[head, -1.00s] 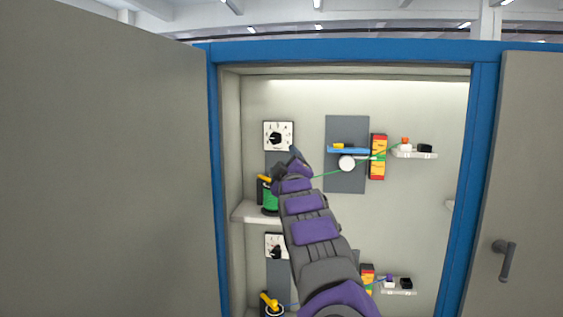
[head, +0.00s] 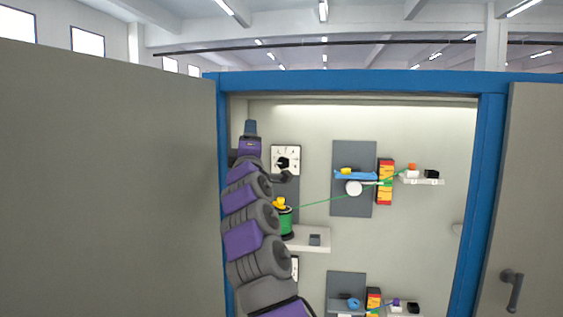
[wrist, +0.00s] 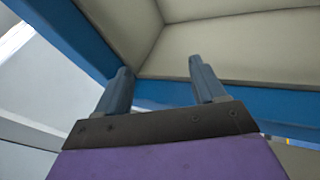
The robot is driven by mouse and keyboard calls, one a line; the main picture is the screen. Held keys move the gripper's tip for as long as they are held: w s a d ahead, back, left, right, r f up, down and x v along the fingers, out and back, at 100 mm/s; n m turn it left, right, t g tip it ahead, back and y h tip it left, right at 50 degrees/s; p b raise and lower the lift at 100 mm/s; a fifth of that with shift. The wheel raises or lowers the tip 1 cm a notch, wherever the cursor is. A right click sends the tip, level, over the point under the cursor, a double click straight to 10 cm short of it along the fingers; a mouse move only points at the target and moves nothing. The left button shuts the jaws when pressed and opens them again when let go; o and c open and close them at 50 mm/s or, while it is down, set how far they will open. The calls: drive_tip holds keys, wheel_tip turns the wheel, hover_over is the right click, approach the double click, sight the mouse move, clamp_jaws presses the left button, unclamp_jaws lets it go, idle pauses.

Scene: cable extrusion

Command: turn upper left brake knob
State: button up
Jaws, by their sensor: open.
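The upper left brake knob (head: 283,163) is a black knob on a white square dial plate, on the cabinet's back wall above the green spool (head: 285,222). Part of the plate's lower edge lies close to my arm in the picture. My gripper (head: 250,128) points upward, left of and higher than the knob in the head view, apart from it. In the wrist view my gripper (wrist: 162,72) has its two fingers spread with nothing between them. The knob does not show in the wrist view. My arm largely hides the lower left dial.
The blue cabinet frame (head: 350,80) surrounds the opening, with open grey doors (head: 110,190) on both sides. A green cable (head: 325,200) runs from the spool to a white wheel (head: 353,188) area. A white shelf (head: 318,232) juts out below. Blue frame edges lie close to my fingers.

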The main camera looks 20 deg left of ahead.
drive_tip(key=w+d+f+m+g+p, duration=0.1)
drive_tip(key=w+d+f+g+p, duration=0.15)
drive_tip(key=f, duration=0.75)
drive_tip(key=m+p, duration=0.3)
drive_tip(key=p, duration=0.8)
approach(283, 164)
drive_tip(key=shift+g, duration=0.35)
drive_tip(key=p+x, duration=0.2)
drive_tip(key=x, duration=0.2)
drive_tip(key=shift+w+a+r+m, duration=0.2)
drive_tip(key=shift+w+r+m, duration=0.15)
drive_tip(key=shift+w, duration=0.25)
drive_tip(key=shift+w+a+p, duration=0.5)
drive_tip(key=shift+w+a, duration=0.1)
drive_tip(key=shift+w, duration=0.15)
drive_tip(key=shift+w+a+r, duration=0.15)
drive_tip(key=shift+w+r, duration=0.15)
drive_tip(key=shift+w, duration=0.15)
drive_tip(key=shift+p+x, duration=1.3)
drive_tip(key=shift+p, duration=0.35)
drive_tip(key=shift+w, duration=0.1)
